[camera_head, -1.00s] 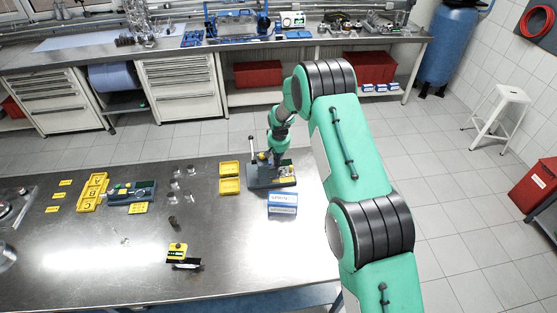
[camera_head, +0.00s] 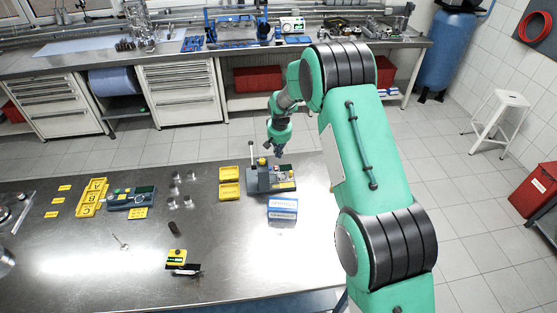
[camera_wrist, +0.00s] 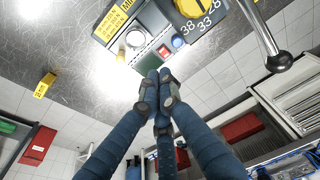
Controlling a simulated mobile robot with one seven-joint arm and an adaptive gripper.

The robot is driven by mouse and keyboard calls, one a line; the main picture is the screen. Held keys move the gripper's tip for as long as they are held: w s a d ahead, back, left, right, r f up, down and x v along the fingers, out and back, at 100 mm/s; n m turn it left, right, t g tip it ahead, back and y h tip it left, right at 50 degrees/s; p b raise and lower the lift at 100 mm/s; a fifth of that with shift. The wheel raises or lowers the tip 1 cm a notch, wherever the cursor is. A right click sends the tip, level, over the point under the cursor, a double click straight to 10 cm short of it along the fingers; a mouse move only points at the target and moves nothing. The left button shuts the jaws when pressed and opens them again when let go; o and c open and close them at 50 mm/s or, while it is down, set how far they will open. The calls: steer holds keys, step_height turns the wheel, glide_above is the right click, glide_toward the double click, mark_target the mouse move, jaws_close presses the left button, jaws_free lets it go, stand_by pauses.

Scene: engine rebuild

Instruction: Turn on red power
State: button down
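The grey bench device (camera_head: 270,180), with an upright lever, stands near the table's far edge in the head view. In the wrist view its panel (camera_wrist: 128,58) shows a small red switch (camera_wrist: 163,50), a blue one (camera_wrist: 178,42), a green display (camera_wrist: 145,63), a round pale knob (camera_wrist: 135,38) and a yellow numbered dial (camera_wrist: 204,12). My gripper (camera_wrist: 159,76) has its fingers drawn together, with nothing seen between them. Its tips appear just below the red switch in the wrist picture; contact cannot be told. In the head view my gripper (camera_head: 279,153) is over the device's far side.
A blue and white box (camera_head: 283,209) stands in front of the device, and yellow trays (camera_head: 229,183) lie to its left. The lever's ball end (camera_wrist: 279,62) is right of the fingers in the wrist view. The table's front middle is mostly clear.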

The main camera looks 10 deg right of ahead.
mark_target(278, 167)
steer(key=r, duration=0.4)
steer(key=shift+s, duration=0.35)
steer(key=shift+w+d+r, duration=0.1)
steer(key=shift+w+r, duration=0.3)
steer(key=shift+w, duration=0.2)
steer(key=shift+f, duration=0.2)
steer(key=shift+w+f+p, duration=0.25)
steer(key=shift+w+f, duration=0.15)
steer(key=shift+f, duration=1.85)
steer(key=shift+w+f+p, duration=0.3)
steer(key=shift+w+f, duration=0.1)
steer(key=shift+f, duration=1.8)
steer(key=shift+w+f+p, duration=0.25)
steer(key=shift+w+f, duration=0.15)
steer(key=shift+f, duration=1.85)
